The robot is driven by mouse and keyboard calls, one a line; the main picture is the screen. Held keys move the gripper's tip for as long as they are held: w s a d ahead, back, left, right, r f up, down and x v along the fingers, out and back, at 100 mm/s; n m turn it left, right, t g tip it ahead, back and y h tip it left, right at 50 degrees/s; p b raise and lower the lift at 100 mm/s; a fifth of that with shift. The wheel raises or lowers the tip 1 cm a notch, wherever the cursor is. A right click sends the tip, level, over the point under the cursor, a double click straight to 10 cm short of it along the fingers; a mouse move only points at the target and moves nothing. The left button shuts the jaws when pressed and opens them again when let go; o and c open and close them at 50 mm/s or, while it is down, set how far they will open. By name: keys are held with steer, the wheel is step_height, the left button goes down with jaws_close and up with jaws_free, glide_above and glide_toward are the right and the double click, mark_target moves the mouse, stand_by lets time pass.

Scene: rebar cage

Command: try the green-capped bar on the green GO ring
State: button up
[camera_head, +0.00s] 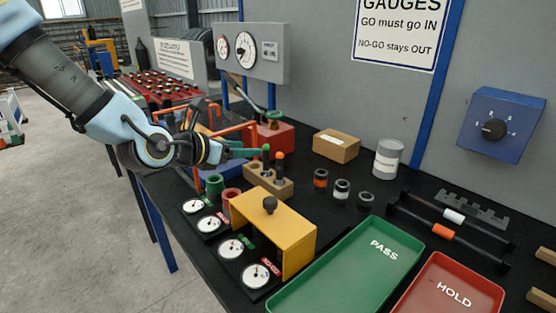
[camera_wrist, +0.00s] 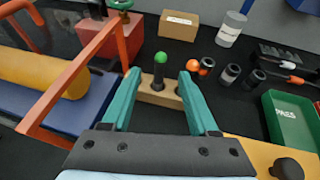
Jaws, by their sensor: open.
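The green-capped bar (camera_head: 266,158) stands upright in a wooden block (camera_head: 284,188), left of an orange-capped bar (camera_head: 279,168). In the wrist view, the green-capped bar (camera_wrist: 159,73) shows between the teal fingertips of my gripper (camera_wrist: 158,76). My gripper is open and empty; in the head view it (camera_head: 250,152) is just left of the green cap. I cannot tell whether a finger touches the bar. The green ring (camera_head: 214,184) sits on the bench in front of the block, beside a red ring (camera_head: 231,198). The green ring is not visible in the wrist view.
A yellow cover (camera_head: 280,222) with a black knob stands close in front of the block. Several dials lie at the front edge. An orange frame (camera_wrist: 80,75) rises left of my gripper. A green PASS tray (camera_head: 345,270) and red HOLD tray (camera_head: 440,290) lie to the right.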

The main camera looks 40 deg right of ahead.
mark_target(263, 146)
steer(key=x, duration=0.7)
steer(key=shift+d+r+p, duration=0.25)
steer(key=shift+d+p, duration=0.05)
steer(key=p+x, duration=0.1)
steer(key=x, duration=0.2)
steer(key=shift+d, duration=0.1)
steer(key=shift+w+d+f, duration=0.1)
steer(key=shift+d+f, duration=0.15)
steer(key=shift+d, duration=0.2)
steer(key=shift+c, duration=0.2)
jaws_close()
stand_by(0.5)
